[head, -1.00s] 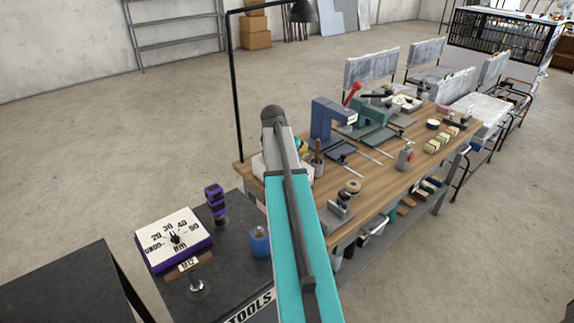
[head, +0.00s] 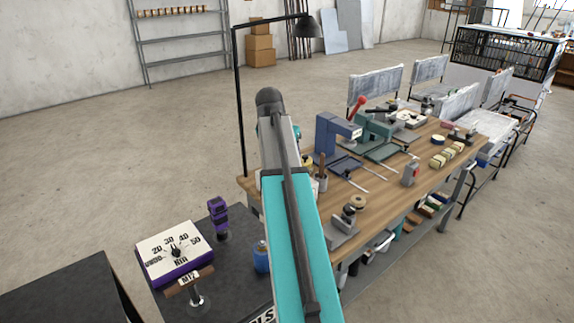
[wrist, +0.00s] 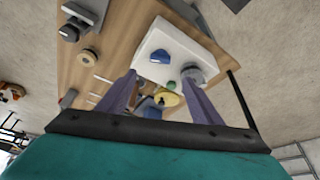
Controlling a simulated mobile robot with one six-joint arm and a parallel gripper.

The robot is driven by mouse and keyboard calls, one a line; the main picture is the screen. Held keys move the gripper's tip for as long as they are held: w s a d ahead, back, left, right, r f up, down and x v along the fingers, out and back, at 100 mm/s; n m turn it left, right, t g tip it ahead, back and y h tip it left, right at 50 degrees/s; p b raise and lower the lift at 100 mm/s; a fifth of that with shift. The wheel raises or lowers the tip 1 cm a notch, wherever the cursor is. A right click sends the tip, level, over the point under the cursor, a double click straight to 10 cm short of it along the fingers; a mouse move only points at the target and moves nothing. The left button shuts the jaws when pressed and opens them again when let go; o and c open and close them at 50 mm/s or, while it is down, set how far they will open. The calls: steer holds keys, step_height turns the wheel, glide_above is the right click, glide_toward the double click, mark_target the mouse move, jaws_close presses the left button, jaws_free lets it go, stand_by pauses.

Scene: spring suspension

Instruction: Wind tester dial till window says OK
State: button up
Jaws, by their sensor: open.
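A tester-like purple box (head: 176,253) with a white sloped face and a central black dial sits on the dark cart at lower left. Numbers from 20 to 50 and an UNDO mark ring its dial (head: 176,251). Dark lettering below the dial is too small to read surely. In the head view my arm hides the gripper, which is well away from the purple box.
A purple handled tool (head: 218,217) and a blue cup (head: 261,257) stand beside the box. The wooden bench (head: 395,205) at right carries a blue press (head: 328,135), a green press and several small parts. A black lamp post (head: 239,110) rises behind. The floor at left is clear.

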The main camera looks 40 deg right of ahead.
steer(key=shift+s+a+r, duration=0.1)
steer(key=shift+a+r, duration=0.15)
steer(key=shift+r, duration=0.35)
steer(key=shift+s, duration=0.1)
